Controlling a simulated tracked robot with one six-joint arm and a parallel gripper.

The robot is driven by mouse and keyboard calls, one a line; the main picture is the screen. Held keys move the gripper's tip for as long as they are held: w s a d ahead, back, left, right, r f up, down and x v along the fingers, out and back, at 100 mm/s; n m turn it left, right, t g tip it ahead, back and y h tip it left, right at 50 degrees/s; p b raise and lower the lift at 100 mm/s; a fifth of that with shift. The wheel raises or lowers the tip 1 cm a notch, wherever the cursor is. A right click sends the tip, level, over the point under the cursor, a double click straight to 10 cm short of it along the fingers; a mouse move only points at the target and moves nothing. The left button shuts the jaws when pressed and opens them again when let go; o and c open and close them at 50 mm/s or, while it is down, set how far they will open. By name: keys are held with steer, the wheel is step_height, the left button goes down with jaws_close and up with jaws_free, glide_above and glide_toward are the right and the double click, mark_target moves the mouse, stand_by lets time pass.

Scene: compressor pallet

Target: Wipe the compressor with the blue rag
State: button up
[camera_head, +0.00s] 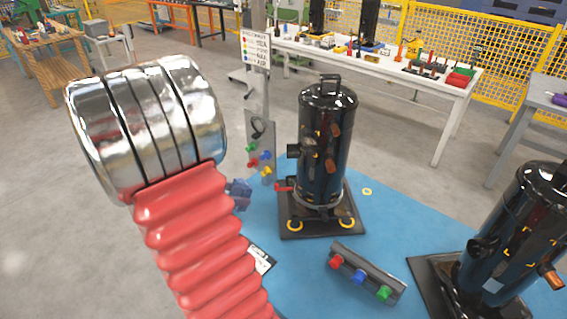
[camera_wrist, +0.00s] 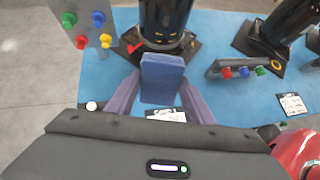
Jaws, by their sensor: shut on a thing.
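A black upright compressor (camera_head: 325,140) stands on a dark square base in the middle of the head view. Its lower part (camera_wrist: 166,18) shows at the top of the wrist view. My gripper (camera_wrist: 162,88) is shut on the blue rag (camera_wrist: 162,72), which looks like a folded block between the two purple-grey fingers. The rag is in front of the compressor's base in the wrist view; I cannot tell whether they touch. In the head view, a small bluish shape (camera_head: 240,194) left of the compressor is the gripper end, mostly hidden by my red and chrome arm.
A second black compressor (camera_head: 515,235) stands at the right. A bar with coloured knobs (camera_head: 366,273) lies on the blue mat (camera_head: 425,225) in front. A grey post panel with valves (camera_head: 260,145) stands left of the first compressor. A white workbench (camera_head: 400,72) is behind.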

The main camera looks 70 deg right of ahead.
mark_target(310, 138)
steer(key=s+d+r+n+h, duration=0.2)
steer(key=s+d+r+h, duration=0.3)
steer(key=s, duration=0.6)
step_height(310, 138, up, 2)
steer(key=d, duration=0.3)
steer(key=shift+s+n, duration=0.35)
steer(key=shift+n, duration=0.05)
steer(key=shift+s+d, duration=0.1)
steer(key=shift+s+d, duration=0.35)
steer(key=shift+d, duration=0.5)
steer(key=shift+s+d, duration=0.4)
steer(key=shift+d, duration=0.5)
steer(key=shift+s+d, duration=0.35)
steer(key=shift+d, duration=0.5)
steer(key=shift+s+d, duration=0.35)
steer(key=shift+d, duration=0.55)
steer(key=shift+r, duration=0.1)
steer(key=shift+a+r, duration=0.1)
steer(key=shift+r, duration=1.85)
